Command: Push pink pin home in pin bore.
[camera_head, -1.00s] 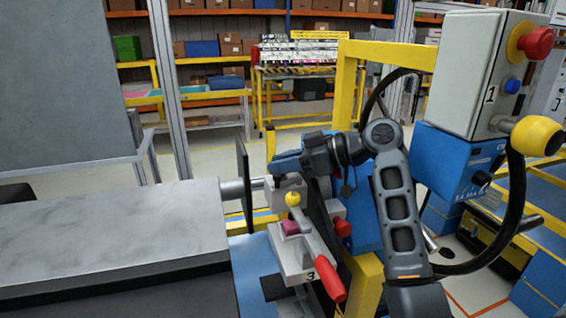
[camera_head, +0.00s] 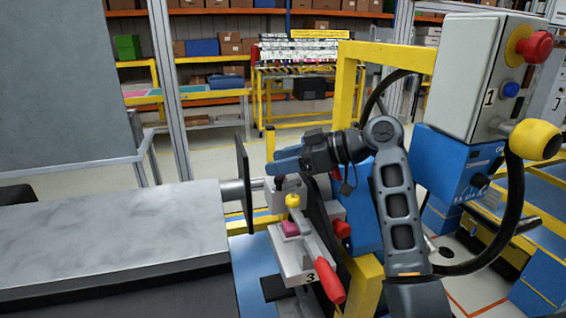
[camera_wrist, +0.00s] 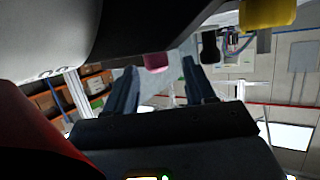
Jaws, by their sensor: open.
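The pink pin (camera_head: 290,229) shows as a short pink piece on top of the grey block marked 3 (camera_head: 297,264), in the middle of the head view. In the wrist view its pink end (camera_wrist: 155,62) shows in line with the gap between my fingertips, beyond them. My gripper (camera_head: 275,165), with blue fingers, points left above and behind the block in the head view. In the wrist view my gripper (camera_wrist: 160,66) is open, with a clear gap between its fingers and nothing held. The pin bore cannot be made out, and how deep the pin sits cannot be told.
A red-handled lever (camera_head: 330,281) and a yellow knob (camera_head: 293,201) stand close to the pin. A dark upright plate (camera_head: 243,178) and a grey slab (camera_head: 110,235) lie to the left. A yellow frame (camera_head: 347,90) and control box (camera_head: 480,75) stand to the right.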

